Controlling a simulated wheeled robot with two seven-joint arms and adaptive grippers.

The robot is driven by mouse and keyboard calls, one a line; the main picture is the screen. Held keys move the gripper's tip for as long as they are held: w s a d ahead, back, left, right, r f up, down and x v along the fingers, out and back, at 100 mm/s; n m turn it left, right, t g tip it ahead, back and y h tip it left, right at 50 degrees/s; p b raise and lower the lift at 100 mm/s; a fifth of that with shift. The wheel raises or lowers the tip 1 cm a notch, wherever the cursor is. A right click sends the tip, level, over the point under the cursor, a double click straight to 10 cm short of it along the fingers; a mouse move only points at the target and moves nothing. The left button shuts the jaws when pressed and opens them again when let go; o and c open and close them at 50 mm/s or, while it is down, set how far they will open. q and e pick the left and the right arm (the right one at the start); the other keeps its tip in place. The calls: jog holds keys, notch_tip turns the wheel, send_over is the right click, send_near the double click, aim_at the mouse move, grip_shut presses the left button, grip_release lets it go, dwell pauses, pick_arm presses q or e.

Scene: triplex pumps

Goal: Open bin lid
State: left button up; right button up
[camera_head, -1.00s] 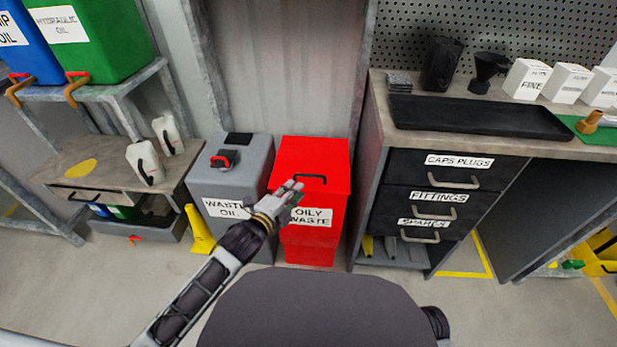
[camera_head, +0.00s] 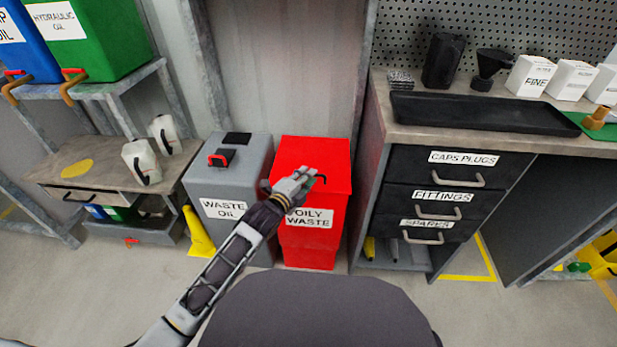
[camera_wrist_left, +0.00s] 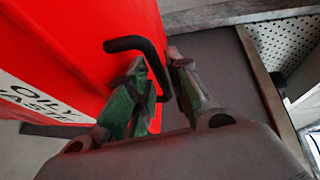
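The red oily waste bin (camera_head: 318,245) stands on the floor with its red lid (camera_head: 325,152) down. A black bar handle (camera_head: 321,178) is on the lid, partly hidden behind my gripper in the head view. My left gripper (camera_head: 307,174) is at the handle. In the left wrist view the left gripper (camera_wrist_left: 165,75) has its two fingers apart, with the end of the black handle (camera_wrist_left: 140,46) reaching between them. The fingers do not look closed on it. My right gripper is not in view.
The grey waste oil bin (camera_head: 232,172) stands just left of the red bin. A workbench with dark drawers (camera_head: 440,200) stands close on the right. A yellow wedge-shaped object (camera_head: 198,232) is on the floor at left.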

pick_arm(q)
jog(key=shift+x, duration=0.9)
grip_shut()
